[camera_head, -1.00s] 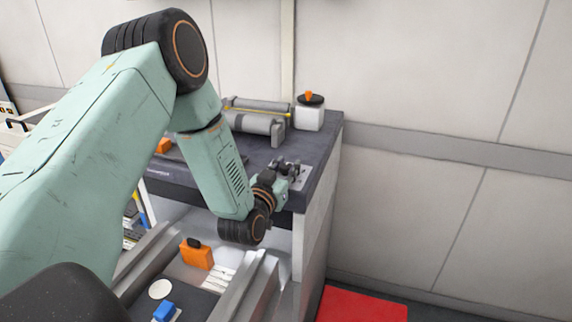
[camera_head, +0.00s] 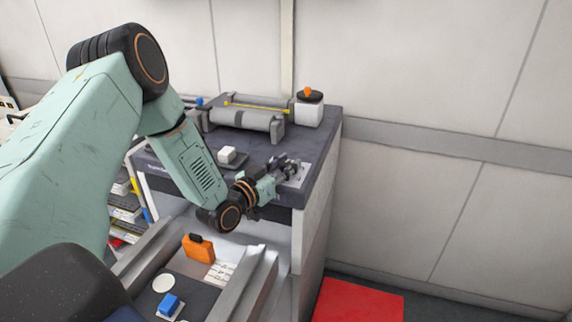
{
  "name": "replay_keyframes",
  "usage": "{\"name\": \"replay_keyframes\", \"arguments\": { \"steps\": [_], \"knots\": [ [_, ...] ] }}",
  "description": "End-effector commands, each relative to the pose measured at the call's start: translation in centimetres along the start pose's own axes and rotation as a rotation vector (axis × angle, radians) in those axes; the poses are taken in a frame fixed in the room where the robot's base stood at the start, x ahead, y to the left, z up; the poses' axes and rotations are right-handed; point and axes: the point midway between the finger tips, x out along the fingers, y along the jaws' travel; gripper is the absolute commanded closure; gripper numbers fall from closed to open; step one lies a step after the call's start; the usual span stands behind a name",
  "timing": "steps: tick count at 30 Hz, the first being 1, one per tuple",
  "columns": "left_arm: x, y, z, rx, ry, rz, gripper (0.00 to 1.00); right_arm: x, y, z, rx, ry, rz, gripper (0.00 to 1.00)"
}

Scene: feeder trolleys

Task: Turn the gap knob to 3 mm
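My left gripper (camera_head: 287,168) is at the front right corner of the dark bench (camera_head: 262,150), low over a pale grey plate (camera_head: 298,177). Its dark fingers are small and overlap the plate, so I cannot tell whether they are open or shut, or touch anything. I cannot make out the gap knob or any scale; the gripper covers part of the plate. Behind it lies a grey roller unit (camera_head: 243,120) with a yellow strip. My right gripper is not in view.
A white container with a black and orange top (camera_head: 309,112) stands at the back right. A white block (camera_head: 227,154) sits on the bench left of the gripper. Below are an orange item (camera_head: 199,250) and a blue block (camera_head: 169,303). A red mat (camera_head: 360,300) lies on the floor.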

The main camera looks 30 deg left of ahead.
Motion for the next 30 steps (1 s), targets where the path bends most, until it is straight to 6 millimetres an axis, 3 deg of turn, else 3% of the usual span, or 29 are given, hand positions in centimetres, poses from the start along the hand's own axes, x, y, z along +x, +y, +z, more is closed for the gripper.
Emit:
{"name": "replay_keyframes", "arguments": {
  "steps": [8, 19, 30],
  "knots": [
    [0.0, -0.1, -0.1, 0.001, 0.004, -0.002, 0.47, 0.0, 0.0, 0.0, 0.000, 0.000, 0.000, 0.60],
    [-0.3, -0.1, 0.0, 0.000, 0.001, -0.003, 0.46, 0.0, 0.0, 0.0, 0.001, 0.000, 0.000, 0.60],
    [-5.0, -0.3, 0.0, -0.004, 0.000, -0.008, 0.46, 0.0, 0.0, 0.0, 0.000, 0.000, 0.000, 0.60]
  ]
}}
